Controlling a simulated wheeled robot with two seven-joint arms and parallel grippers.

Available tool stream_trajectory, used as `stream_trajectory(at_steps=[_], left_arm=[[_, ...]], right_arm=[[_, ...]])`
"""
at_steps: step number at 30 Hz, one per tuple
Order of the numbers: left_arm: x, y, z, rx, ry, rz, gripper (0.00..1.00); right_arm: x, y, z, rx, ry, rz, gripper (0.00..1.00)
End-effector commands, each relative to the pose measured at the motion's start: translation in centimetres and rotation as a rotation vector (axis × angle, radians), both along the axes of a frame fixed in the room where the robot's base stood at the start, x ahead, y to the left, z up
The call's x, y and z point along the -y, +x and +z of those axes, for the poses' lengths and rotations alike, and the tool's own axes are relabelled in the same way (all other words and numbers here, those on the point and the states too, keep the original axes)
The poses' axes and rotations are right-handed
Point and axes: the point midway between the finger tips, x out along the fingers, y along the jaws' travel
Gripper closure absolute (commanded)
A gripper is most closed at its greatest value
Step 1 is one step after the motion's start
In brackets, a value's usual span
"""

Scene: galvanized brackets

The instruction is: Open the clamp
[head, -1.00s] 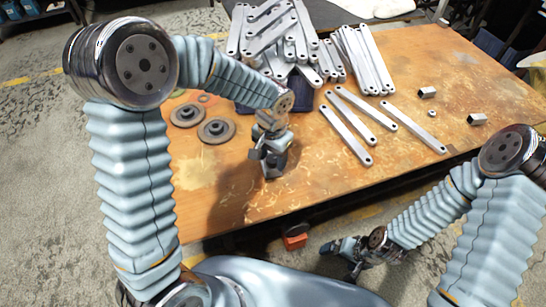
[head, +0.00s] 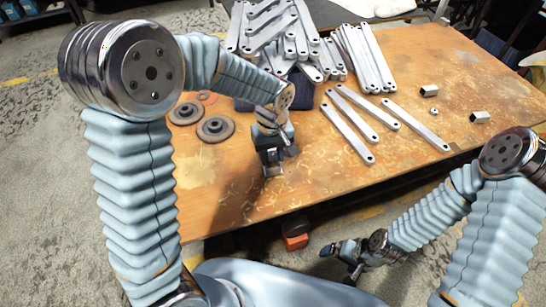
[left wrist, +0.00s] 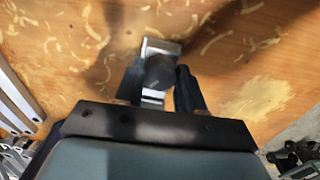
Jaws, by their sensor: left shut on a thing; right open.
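My left gripper (head: 272,168) is low over the front middle of the wooden table, pointing down. It is shut on a small silver and dark metal piece, which I take to be the clamp; it shows between the fingers in the left wrist view (left wrist: 158,68). The fingers and shadow hide much of it, so I cannot tell its jaw position or whether it touches the table. My right gripper (head: 342,252) is open and empty, in front of the table edge and lower than the tabletop.
On the table (head: 235,205), a pile of galvanized brackets (head: 272,30) lies at the back, with several loose bars (head: 348,134) to the right. Two dark discs (head: 214,129) lie left. Small metal blocks (head: 480,118) lie right. An orange block (head: 297,242) sits below the front edge.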

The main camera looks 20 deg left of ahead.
Motion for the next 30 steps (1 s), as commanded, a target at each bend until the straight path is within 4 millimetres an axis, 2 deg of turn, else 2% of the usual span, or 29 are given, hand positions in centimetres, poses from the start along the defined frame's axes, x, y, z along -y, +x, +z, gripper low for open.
stream_trajectory(at_steps=[3,7,10,17,18,21,30], left_arm=[[0.1,0.0,0.2,0.0,0.002,0.28,0.92],[0.1,0.0,0.3,0.0,0.001,0.531,0.92],[0.0,0.0,0.1,0.0,0.002,0.623,0.92],[0.0,0.0,0.0,0.0,0.0,0.635,0.92],[0.0,0.0,0.0,0.0,0.0,0.635,0.56],[0.0,0.0,0.0,0.0,0.0,0.633,0.41],[0.0,0.0,0.0,0.0,0.0,0.632,0.41]], right_arm=[[0.0,0.0,0.6,0.0,0.0,0.0,0.03],[0.0,0.0,1.4,0.0,0.0,0.0,0.03],[0.0,0.0,1.6,0.0,0.0,0.0,0.03],[0.0,0.0,1.4,0.0,0.0,0.0,0.03],[0.0,0.0,1.4,0.0,0.0,0.0,0.03],[0.0,0.0,1.4,0.0,0.0,0.0,0.03],[0.0,0.0,1.4,0.0,0.0,0.0,0.03]])
